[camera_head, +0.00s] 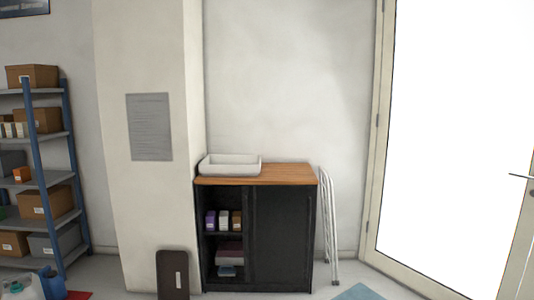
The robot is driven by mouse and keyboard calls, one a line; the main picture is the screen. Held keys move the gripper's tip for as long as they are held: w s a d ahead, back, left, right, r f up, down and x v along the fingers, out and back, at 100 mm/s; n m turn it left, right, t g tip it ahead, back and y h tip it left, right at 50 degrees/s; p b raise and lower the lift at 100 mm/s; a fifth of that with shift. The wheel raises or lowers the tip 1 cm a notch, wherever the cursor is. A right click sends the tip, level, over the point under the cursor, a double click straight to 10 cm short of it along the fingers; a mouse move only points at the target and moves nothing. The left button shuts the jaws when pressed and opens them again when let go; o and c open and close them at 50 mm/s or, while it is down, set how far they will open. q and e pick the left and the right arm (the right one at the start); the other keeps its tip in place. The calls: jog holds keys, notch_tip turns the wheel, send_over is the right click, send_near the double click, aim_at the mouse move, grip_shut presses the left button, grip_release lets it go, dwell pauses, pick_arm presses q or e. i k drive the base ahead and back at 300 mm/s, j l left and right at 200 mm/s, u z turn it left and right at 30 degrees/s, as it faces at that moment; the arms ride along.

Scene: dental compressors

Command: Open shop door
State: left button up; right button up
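A door (450,130) stands at the right of the head view. It has a pale frame and a large bright white pane. Its hinges show on the left side of the frame. A dark handle (521,177) sticks out at the right edge of the view, and the part beyond it is cut off. I cannot tell whether the door is fully shut. Neither of my grippers is in view.
A black cabinet (283,238) with a wooden top and a white tray (230,158) stands left of the door. A folded white ladder (330,230) leans between them. A blue mat (358,292) lies in front. Shelving with boxes (43,183) stands far left.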

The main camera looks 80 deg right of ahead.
aim_at(448, 221)
jog(key=z, duration=3.95)
jog(key=i+l, duration=0.1)
jog(key=i, duration=3.3)
jog(key=z, duration=0.55)
